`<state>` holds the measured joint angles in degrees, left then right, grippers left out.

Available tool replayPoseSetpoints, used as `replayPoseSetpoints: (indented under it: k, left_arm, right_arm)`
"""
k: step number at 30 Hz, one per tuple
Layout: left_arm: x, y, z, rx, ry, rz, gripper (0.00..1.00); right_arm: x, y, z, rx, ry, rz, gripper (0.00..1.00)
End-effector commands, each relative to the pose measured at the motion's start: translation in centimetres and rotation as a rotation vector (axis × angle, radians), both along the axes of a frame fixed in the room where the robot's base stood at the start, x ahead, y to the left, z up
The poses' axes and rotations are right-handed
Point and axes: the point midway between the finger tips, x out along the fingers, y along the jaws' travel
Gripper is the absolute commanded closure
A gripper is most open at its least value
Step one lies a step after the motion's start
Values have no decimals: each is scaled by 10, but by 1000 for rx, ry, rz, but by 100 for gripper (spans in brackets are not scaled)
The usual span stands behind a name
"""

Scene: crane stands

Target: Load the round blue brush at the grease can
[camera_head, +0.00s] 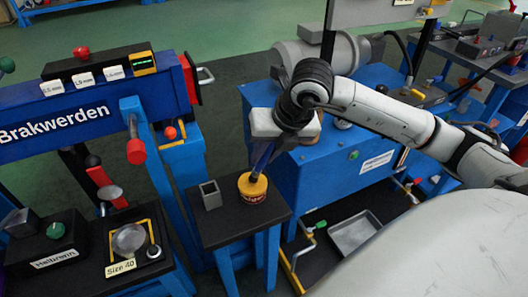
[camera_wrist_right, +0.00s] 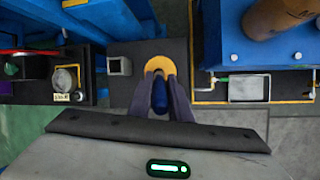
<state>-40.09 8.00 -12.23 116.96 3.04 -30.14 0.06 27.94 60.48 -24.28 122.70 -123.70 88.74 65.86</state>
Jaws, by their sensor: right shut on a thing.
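The grease can (camera_head: 252,188) is a round yellow can with a dark red label. It stands on a small dark-topped stand, and its yellow top also shows in the right wrist view (camera_wrist_right: 160,64). My right gripper (camera_head: 262,158) is above the can, pointing down. It is shut on the round blue brush (camera_wrist_right: 160,95), whose blue part shows between the fingers. The brush's lower end is over or in the can's top; I cannot tell whether it touches the grease. My left gripper is in neither view.
A grey square holder (camera_head: 210,194) stands left of the can on the same stand (camera_head: 226,230). A blue cabinet (camera_head: 345,165) is close on the right. A grey tray (camera_head: 354,231) lies low at right. The blue Brakwerden frame (camera_head: 60,122) rises at left.

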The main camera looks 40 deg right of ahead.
Motion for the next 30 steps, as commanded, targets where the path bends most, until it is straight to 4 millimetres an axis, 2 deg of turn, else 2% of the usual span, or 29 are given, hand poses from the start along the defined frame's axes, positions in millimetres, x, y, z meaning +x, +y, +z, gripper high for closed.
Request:
replayPoseSetpoints:
  k: [3,21,30]
  left_arm:
    - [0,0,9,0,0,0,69]
    - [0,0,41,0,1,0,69]
    - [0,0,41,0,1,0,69]
  right_arm:
    - [1,0,15,1,-6,0,100]
    - [2,0,64,1,-10,-1,100]
    - [2,0,66,0,-10,-1,100]
